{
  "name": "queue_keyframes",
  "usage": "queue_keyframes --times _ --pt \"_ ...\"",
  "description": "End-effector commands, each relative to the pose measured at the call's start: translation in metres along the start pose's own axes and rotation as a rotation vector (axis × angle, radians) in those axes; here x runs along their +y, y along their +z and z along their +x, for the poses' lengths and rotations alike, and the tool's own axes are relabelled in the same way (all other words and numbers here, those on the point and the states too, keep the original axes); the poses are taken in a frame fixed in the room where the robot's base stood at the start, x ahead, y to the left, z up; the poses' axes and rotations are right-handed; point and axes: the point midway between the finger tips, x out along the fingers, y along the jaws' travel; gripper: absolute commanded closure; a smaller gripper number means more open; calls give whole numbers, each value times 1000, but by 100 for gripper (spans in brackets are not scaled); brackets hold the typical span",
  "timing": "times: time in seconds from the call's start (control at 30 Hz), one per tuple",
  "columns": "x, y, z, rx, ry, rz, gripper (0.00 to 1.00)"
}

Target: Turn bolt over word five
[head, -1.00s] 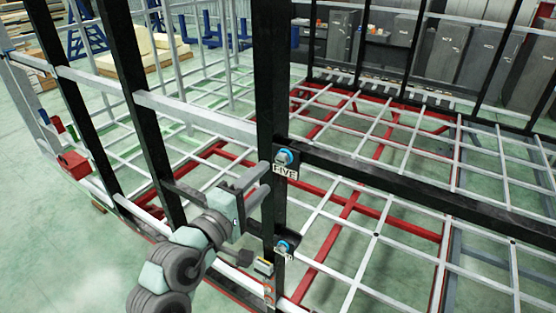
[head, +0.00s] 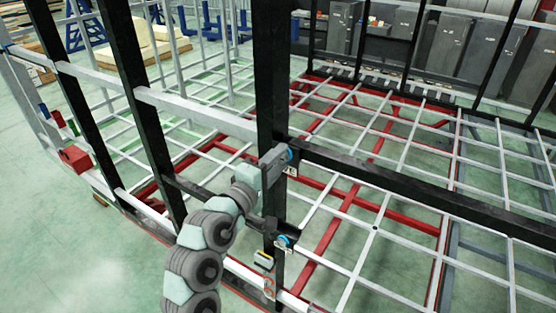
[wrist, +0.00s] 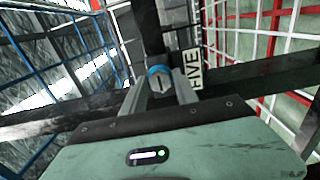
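The bolt over the word FIVE is a grey head with a slot-like mark and a blue ring (wrist: 157,78). In the head view only part of its blue ring (head: 291,156) shows behind my gripper (head: 279,160). The white FIVE label (wrist: 191,70) is sideways in the wrist view; in the head view it is mostly covered (head: 291,171). My gripper (wrist: 158,88) is at the bolt, its two grey fingers apart, one on each side of the head. Contact with the bolt is not clear.
The bolt is on a black upright post (head: 271,80) joined by a black rail (head: 420,189). White and red bars form the frame around.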

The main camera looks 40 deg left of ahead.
Motion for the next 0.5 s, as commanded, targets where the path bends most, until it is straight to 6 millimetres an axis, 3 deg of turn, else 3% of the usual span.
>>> queue_keyframes --times 0.4,0.5 --pt "0 0 0 0 0 0 100" --pt "0 0 0 0 0 0 100"
